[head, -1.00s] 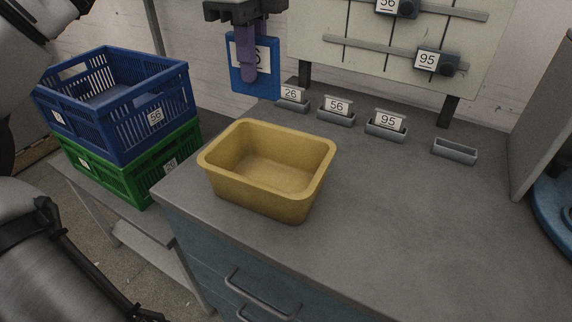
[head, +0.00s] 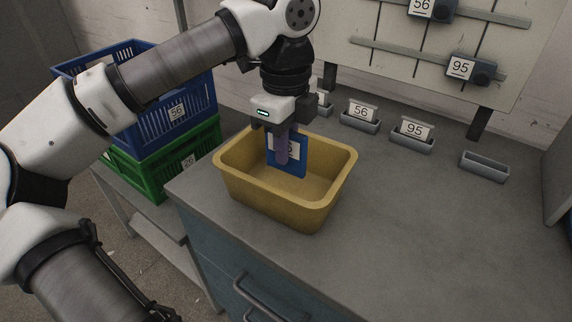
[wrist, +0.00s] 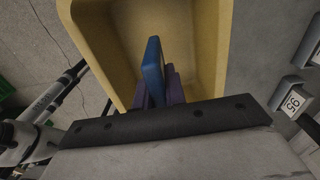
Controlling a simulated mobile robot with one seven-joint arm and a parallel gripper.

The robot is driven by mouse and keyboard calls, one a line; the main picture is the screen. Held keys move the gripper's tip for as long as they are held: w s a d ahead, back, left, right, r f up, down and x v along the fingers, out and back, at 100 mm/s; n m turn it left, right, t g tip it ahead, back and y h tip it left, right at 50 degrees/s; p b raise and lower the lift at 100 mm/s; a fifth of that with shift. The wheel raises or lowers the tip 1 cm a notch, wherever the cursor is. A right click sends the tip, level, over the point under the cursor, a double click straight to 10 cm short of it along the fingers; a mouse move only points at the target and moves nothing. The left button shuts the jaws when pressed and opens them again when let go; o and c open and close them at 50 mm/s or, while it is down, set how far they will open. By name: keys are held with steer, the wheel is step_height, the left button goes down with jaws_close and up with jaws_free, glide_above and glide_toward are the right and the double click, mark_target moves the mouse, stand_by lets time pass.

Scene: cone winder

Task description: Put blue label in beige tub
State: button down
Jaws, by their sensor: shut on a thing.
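The blue label (head: 299,160) is a flat blue plate with a white numbered face, partly covered by a finger. My gripper (head: 284,146) is shut on it and holds it upright, with its lower part inside the opening of the beige tub (head: 236,189). In the wrist view the blue label (wrist: 152,70) stands edge-on between my purple fingers (wrist: 156,88), over the floor of the beige tub (wrist: 95,45). I cannot tell whether the label touches the tub floor. The tub stands on the grey worktop, open at the top.
Small grey holders with cards 56 (head: 361,112) and 95 (head: 413,130), and an empty holder (head: 485,166), stand behind the tub. A blue crate (head: 196,98) on a green crate (head: 152,174) is at left. The worktop (head: 400,230) at right is clear.

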mark_target(286, 170)
steer(key=shift+f, duration=2.3)
steer(key=shift+f, duration=0.2)
steer(key=c, duration=1.5)
jaws_free()
steer(key=shift+o, duration=0.2)
steer(key=shift+r, duration=0.15)
step_height(286, 170, up, 12)
steer(key=shift+r, duration=0.1)
